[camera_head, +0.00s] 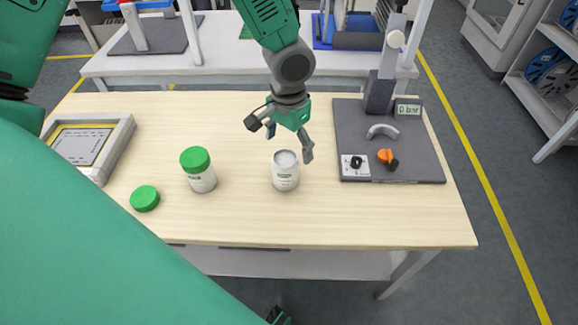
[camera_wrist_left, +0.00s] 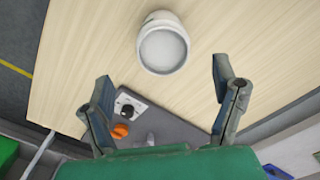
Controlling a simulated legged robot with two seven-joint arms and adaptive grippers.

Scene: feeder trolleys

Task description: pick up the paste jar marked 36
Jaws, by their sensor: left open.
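A white jar (camera_head: 286,178) without a lid stands upright on the wooden table, filled with pale grey-white paste. A second white jar (camera_head: 203,181) with a green lid stands to its left. The printing on both labels is too small to read, so I cannot tell which is marked 36. My left gripper (camera_head: 280,141) is open and empty, its fingers spread just behind and above the lidless jar. In the left wrist view the open jar (camera_wrist_left: 163,49) lies ahead of the spread fingers (camera_wrist_left: 163,75), apart from them.
A loose green lid (camera_head: 145,198) lies at the front left. A framed tray (camera_head: 122,142) is at the left edge. A dark device (camera_head: 350,130) with a column, display and knobs stands on the right. The table between the jars and the device is clear.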

